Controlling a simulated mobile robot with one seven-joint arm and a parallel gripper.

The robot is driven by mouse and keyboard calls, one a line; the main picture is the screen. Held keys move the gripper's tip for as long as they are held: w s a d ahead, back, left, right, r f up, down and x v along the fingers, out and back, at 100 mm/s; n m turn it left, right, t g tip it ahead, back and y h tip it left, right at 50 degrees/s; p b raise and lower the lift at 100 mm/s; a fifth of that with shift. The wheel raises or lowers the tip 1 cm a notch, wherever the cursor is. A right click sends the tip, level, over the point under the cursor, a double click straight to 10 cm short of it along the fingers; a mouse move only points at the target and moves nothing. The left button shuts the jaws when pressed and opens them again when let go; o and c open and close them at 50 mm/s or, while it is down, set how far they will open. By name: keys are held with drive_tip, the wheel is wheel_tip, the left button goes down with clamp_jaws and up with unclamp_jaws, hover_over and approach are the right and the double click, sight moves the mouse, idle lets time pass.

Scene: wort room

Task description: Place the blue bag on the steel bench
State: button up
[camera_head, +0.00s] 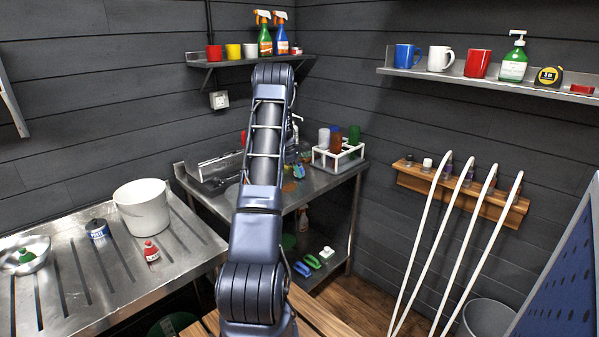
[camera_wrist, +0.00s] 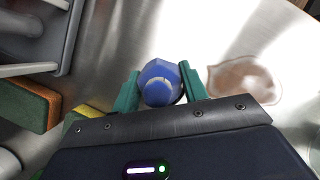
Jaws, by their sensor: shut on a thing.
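My gripper (camera_wrist: 160,92) has its two green fingers closed around the sides of a rounded blue thing with a paler band, which I take to be the blue bag (camera_wrist: 160,82). Its far end shows past the fingers. The steel bench (camera_wrist: 120,85) lies below it in the wrist view; I cannot tell whether the bag touches it. In the head view the steel bench (camera_head: 325,186) stands in the corner, and my arm reaches over it. My arm hides most of the gripper and the bag there.
A brown wet-looking patch (camera_wrist: 245,80) lies on the bench right of the bag. A green and orange sponge (camera_wrist: 28,108) and a grey rack (camera_wrist: 68,40) are at left. A ribbed steel drainer (camera_head: 100,270) is at left.

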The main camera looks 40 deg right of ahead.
drive_tip(key=shift+f, duration=0.1)
drive_tip(key=o, duration=1)
drive_tip(key=v, duration=1.3)
drive_tip(key=s+a+r+m+t, duration=0.1)
drive_tip(key=a+r, duration=0.5)
drive_tip(key=a, duration=0.6)
drive_tip(key=s+a+r+m+t, duration=0.1)
drive_tip(key=s+a+r+t, duration=0.1)
drive_tip(key=a+r, duration=0.7)
drive_tip(key=s+a+r+m+t, duration=0.1)
drive_tip(key=a+r, duration=0.3)
drive_tip(key=a, duration=1)
drive_tip(key=s+a+r+m+t, duration=0.2)
drive_tip(key=s+a+r+t, duration=0.1)
drive_tip(key=s+a, duration=1)
drive_tip(key=s+a+f, duration=0.1)
drive_tip(key=s+a, duration=0.3)
drive_tip(key=s+a+f+m+t+y, duration=0.1)
drive_tip(key=s+a+f, duration=0.1)
drive_tip(key=s+a, duration=0.2)
drive_tip(key=s+a+f+m+y, duration=0.1)
drive_tip(key=s+a+f, duration=0.1)
drive_tip(key=s+a, duration=0.2)
drive_tip(key=shift+s+a+t, duration=0.3)
drive_tip(key=shift+s+a, duration=0.05)
drive_tip(key=shift+a, duration=0.15)
